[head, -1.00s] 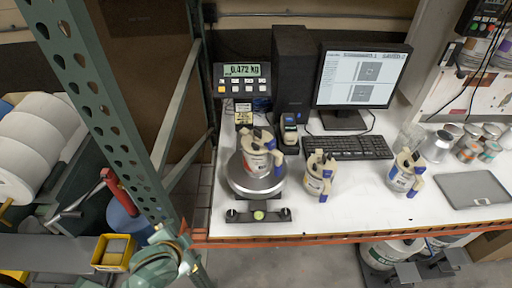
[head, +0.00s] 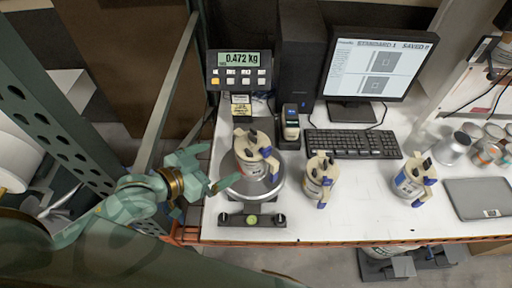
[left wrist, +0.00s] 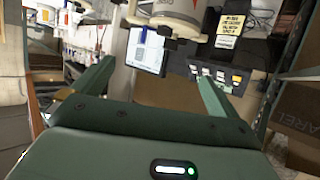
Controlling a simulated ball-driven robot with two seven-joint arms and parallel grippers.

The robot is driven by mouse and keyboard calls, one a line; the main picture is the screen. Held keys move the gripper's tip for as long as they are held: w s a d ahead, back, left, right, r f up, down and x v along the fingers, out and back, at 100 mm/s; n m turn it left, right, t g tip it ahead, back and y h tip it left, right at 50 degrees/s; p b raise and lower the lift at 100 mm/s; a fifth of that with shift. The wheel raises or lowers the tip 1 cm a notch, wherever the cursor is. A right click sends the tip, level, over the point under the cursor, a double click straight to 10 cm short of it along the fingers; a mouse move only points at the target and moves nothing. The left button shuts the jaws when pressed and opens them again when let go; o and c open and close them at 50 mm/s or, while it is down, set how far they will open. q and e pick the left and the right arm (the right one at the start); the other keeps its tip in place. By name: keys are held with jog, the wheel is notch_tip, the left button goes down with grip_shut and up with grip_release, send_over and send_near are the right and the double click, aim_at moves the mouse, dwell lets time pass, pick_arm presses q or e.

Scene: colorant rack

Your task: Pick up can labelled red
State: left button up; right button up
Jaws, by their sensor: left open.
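A cream can (head: 252,165) with a dark-capped top, a blue handle and a small reddish label mark stands on the round scale plate (head: 281,186). Two similar cans stand to its right: a middle can (head: 314,186) with an orange-toned label and a right can (head: 406,186) with a blue and orange label. The label words are too small to read. My left gripper (head: 211,168) is open and empty, just left of the scale can, its fingers pointing toward it. In the left wrist view a can (left wrist: 185,28) shows upside down beyond the open fingers. My right gripper is out of view.
The scale display (head: 240,69) stands behind the plate, beside a black tower and a monitor (head: 376,63). A keyboard (head: 354,144) lies behind the cans. A grey tablet (head: 480,198) lies at right. The green rack post (head: 60,130) is close on the left.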

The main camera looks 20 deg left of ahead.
pick_arm(q)
send_near(255, 151)
notch_tip(255, 151, up, 2)
jog(key=w, duration=0.1)
jog(key=x, duration=0.8)
jog(key=shift+d+f+p, duration=0.1)
jog(key=shift+d+p, duration=0.15)
jog(key=shift+p, duration=0.1)
jog(key=shift+w+d+f, duration=0.2)
jog(key=shift+w+f, duration=0.05)
jog(key=shift+w, duration=0.1)
jog(key=shift+s+a+r, duration=0.1)
jog(key=shift+s, duration=0.1)
jog(key=c, duration=1.9)
jog(key=shift+w, duration=0.1)
jog(key=shift+c, duration=1)
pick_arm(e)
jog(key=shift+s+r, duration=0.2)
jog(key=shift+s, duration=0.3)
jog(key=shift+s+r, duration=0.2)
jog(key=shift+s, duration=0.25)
pick_arm(q)
jog(key=shift+r, duration=0.15)
